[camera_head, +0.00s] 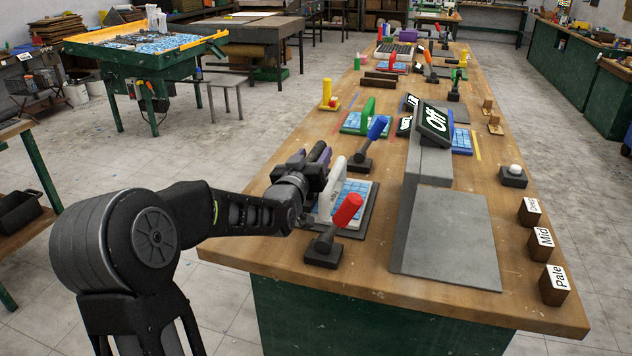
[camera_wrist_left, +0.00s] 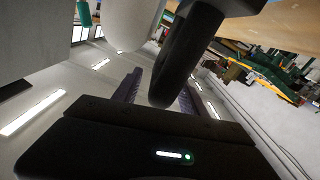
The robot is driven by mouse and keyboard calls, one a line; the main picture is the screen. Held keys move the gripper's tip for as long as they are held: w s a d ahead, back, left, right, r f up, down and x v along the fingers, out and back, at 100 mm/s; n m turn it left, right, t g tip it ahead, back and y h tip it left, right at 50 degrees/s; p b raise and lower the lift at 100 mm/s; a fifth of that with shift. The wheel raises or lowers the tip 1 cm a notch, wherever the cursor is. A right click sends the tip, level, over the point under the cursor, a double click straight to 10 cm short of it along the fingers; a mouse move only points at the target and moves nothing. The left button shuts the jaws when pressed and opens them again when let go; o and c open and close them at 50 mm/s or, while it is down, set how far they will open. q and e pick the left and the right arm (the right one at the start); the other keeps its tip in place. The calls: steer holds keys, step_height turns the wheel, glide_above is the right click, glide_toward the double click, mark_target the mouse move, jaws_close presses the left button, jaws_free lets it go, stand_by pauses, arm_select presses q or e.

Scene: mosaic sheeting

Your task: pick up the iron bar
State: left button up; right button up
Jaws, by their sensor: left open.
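I cannot tell for sure which thing is the iron bar. Two dark bars (camera_head: 380,80) lie across the bench, well beyond my left gripper. My left gripper (camera_head: 318,160) is open above the near left part of the bench, close to a white upright handle piece (camera_head: 333,187) beside a blue tile sheet (camera_head: 352,194). In the left wrist view its purple fingers (camera_wrist_left: 158,90) are apart. A dark rounded bar-like part (camera_wrist_left: 188,50) and a pale rounded shape (camera_wrist_left: 110,22) show close by; I cannot tell whether they touch the fingers. My right gripper is out of view.
A red-handled lever (camera_head: 347,211) stands in front of my left gripper and a blue-handled lever (camera_head: 377,128) behind it. A grey ramp (camera_head: 445,240) and an "Off" sign (camera_head: 435,119) are to the right. Labelled blocks (camera_head: 541,243) line the right edge.

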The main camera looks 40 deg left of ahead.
arm_select(q)
steer(key=shift+w, duration=0.2)
steer(key=shift+c, duration=0.3)
jaws_close()
stand_by(0.5)
stand_by(0.8)
steer(key=shift+r, duration=0.1)
